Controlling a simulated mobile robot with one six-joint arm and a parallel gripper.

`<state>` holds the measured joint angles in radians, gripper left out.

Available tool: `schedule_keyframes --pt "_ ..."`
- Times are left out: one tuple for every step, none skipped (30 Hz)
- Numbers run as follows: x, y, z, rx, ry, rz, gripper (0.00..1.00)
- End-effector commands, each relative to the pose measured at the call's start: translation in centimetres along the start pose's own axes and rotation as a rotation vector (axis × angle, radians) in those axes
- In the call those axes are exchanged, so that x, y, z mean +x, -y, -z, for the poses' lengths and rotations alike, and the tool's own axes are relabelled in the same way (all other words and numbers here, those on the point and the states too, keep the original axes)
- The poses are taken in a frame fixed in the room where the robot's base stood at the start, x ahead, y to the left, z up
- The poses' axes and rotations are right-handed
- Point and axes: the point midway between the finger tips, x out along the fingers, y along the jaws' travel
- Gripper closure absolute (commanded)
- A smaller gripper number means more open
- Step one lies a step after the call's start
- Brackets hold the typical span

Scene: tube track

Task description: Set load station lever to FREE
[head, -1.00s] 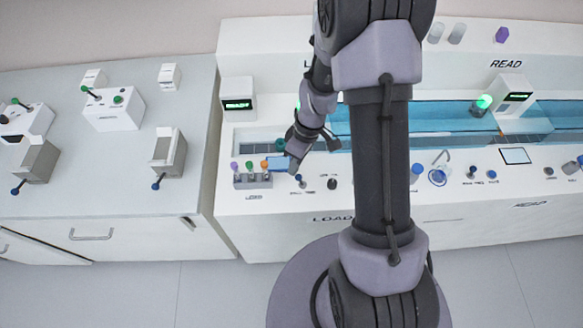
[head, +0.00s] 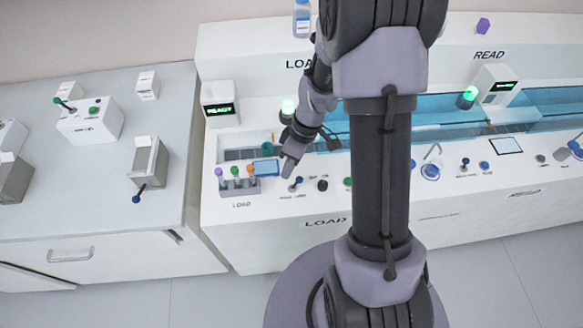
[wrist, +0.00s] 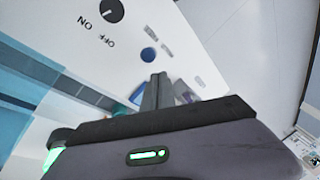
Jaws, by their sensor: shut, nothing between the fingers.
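The load station lever (head: 296,184) has a blue ball knob and stands on the white front panel, beside a black rotary knob (head: 322,185). In the wrist view the blue knob (wrist: 149,55) sits just beyond the fingertips, with small labels beside it that are too blurred to read. My gripper (head: 287,170) is shut and empty, a little left of and above the lever in the head view. In the wrist view the shut fingers (wrist: 158,80) point towards the lever's knob and look apart from it. The lever's exact setting cannot be told.
A grey rack (head: 239,187) with several coloured-capped tubes stands left of my gripper, next to a blue-framed screen (head: 265,168). A READY display (head: 220,111) stands behind it. A blue-lidded track (head: 440,125) runs to the right. A separate bench (head: 65,210) is at left.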

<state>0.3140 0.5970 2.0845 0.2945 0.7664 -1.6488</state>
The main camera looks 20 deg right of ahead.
Motion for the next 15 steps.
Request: schedule_keyframes --pt "0.2 0.0 0.1 -0.001 0.000 0.000 1.00" --pt "0.2 0.1 0.1 -0.001 0.000 0.000 1.00" --pt "0.2 0.1 0.1 -0.001 0.000 0.000 1.00" --pt "0.1 0.1 0.1 0.000 0.000 0.000 1.00" --pt "0.1 0.1 0.1 0.000 0.000 0.000 1.00" --pt "0.1 0.1 0.1 0.000 0.000 0.000 1.00" --pt "0.1 0.1 0.1 0.000 0.000 0.000 1.00" --pt "0.1 0.1 0.1 0.000 0.000 0.000 1.00" --pt "0.1 0.1 0.2 0.000 0.000 0.000 1.00" --pt "0.0 0.1 0.3 -0.001 0.000 -0.001 1.00" --pt "-0.2 0.1 0.5 -0.001 0.000 -0.001 1.00" --pt "-0.5 0.2 0.8 -0.001 0.000 -0.001 1.00" --pt "-0.8 0.3 1.2 -0.001 0.000 -0.002 1.00" --pt "-1.2 0.5 1.6 -0.002 0.000 -0.002 1.00" --pt "-1.7 0.7 2.4 -0.002 0.000 -0.002 1.00"
